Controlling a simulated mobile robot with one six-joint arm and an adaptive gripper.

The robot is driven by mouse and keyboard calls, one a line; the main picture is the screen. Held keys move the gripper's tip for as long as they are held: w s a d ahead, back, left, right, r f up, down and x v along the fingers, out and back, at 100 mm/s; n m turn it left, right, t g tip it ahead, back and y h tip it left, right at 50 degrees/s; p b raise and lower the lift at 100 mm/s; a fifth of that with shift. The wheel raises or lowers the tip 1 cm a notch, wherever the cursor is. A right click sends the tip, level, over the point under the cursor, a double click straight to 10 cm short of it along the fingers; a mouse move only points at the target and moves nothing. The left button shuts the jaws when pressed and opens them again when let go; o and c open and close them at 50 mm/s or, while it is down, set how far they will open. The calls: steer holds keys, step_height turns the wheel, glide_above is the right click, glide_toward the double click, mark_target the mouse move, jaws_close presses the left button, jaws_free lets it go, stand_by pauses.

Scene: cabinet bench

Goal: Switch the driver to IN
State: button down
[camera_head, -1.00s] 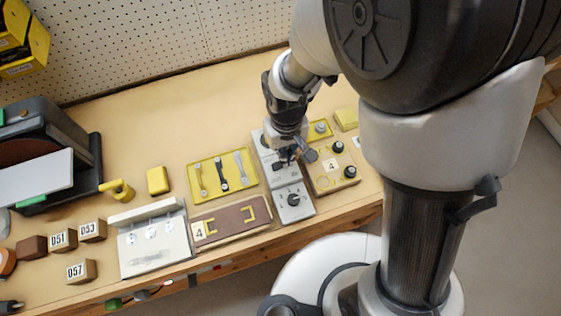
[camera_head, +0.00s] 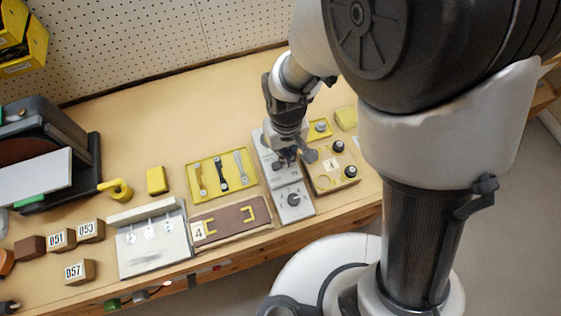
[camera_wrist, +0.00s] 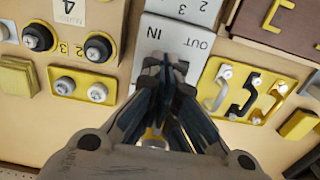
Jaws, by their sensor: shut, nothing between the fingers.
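The driver is a pale grey plate with the words IN and OUT (camera_wrist: 203,43), seen in the wrist view. In the head view it is part of the grey unit (camera_head: 267,158) below my gripper. My gripper (camera_head: 287,160) is shut and empty, with its fingertips over the plate. In the wrist view the fingertips (camera_wrist: 165,66) are just beside the word IN. They cover part of the plate, so I cannot see the driver's switch or its position. I cannot tell whether the fingertips touch it.
A grey dial box (camera_head: 294,207) adjoins the unit's front. A yellow tray (camera_head: 208,190) with several handles lies to the left. A wooden board with black knobs (camera_head: 338,146) lies close on the right. The bench behind the tray is clear.

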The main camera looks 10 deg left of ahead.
steer(key=shift+f+b, duration=0.55)
steer(key=shift+f, duration=0.2)
stand_by(0.3)
step_height(320, 180, up, 7)
steer(key=p, duration=0.6)
stand_by(0.6)
